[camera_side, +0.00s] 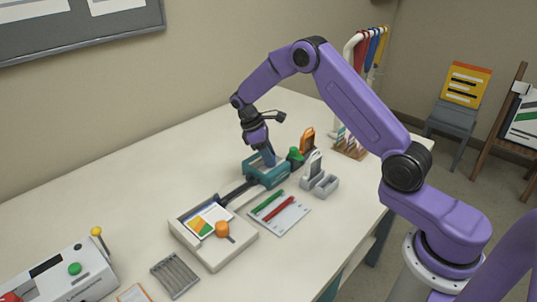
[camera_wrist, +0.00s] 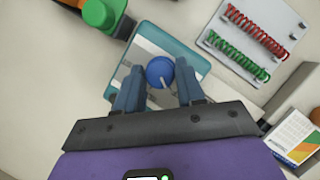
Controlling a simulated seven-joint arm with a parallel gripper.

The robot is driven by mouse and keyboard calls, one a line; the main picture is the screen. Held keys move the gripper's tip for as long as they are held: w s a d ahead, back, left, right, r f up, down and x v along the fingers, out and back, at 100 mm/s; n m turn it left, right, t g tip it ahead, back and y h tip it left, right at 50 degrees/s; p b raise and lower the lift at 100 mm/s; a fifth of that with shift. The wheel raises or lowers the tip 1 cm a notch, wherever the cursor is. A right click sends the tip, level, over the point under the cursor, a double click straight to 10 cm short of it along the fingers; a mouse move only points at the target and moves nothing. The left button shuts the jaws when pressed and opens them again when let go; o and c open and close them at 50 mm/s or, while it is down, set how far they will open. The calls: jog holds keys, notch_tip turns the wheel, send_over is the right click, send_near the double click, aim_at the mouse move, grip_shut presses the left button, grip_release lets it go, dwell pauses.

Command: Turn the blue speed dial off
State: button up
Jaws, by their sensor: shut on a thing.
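The blue speed dial (camera_wrist: 158,70) is round with a white pointer line, which runs down and slightly right in the wrist view. It sits on top of a teal device (camera_wrist: 195,57), which also stands mid-table in the side view (camera_side: 279,178). My gripper (camera_wrist: 159,82) points down over the device, with one blue finger on each side of the dial. It is shut on the dial. In the side view my gripper (camera_side: 268,157) hides the dial.
A green knob (camera_wrist: 102,12) is close beside the device. Red and green coils (camera_wrist: 250,38) lie on a pale card to the right. A grey holder (camera_side: 325,186) stands near the device. A white machine (camera_side: 68,275) is at the front left. The table's back left is clear.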

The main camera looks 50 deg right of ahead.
jog(key=shift+n, duration=0.4)
jog(key=o, duration=1)
jog(key=v, duration=1.7)
jog(key=shift+a+r, duration=0.15)
jog(key=shift+a, duration=0.15)
